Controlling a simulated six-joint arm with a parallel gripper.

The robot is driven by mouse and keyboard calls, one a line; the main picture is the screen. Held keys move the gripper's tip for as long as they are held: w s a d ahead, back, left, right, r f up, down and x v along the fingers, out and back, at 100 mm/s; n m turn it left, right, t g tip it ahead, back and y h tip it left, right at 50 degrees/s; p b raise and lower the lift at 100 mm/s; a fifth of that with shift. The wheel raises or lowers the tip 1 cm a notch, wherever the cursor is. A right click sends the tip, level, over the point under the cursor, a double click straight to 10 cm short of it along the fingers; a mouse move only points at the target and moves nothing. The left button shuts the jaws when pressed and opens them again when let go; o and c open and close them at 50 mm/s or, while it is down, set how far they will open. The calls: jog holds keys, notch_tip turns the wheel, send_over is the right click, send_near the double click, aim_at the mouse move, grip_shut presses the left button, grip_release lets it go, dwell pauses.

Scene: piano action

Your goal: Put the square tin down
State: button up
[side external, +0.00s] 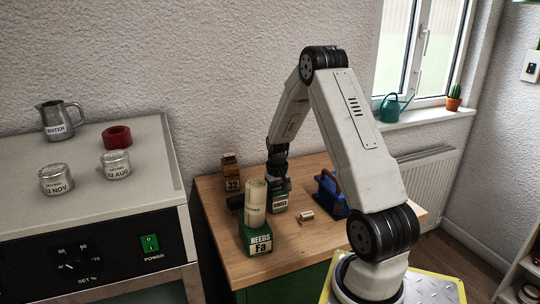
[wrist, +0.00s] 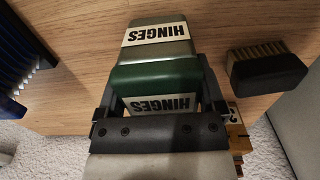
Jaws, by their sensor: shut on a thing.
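The square tin is a dark green tin labelled HINGES. In the side external view the tin (side external: 279,206) is upright at the wooden worktop, below my gripper (side external: 279,188). In the wrist view the tin (wrist: 155,76) sits between the two fingers of my gripper (wrist: 158,88), which is shut on it, one finger on each side. A HINGES label shows on its top and another on its side. Whether its base touches the wood cannot be told.
A green REEDS box (side external: 260,238) with a cream roll (side external: 255,203) stands just left of the tin. A brown box (side external: 231,172) is behind, and a blue caddy (side external: 330,193) right. A dark brush (wrist: 265,68) lies close by. A small block (side external: 306,217) lies in front.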

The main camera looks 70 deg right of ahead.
jog(key=shift+f, duration=0.15)
jog(key=o, duration=1.2)
notch_tip(320, 180, up, 12)
jog(key=shift+r, duration=0.15)
dwell(0.4)
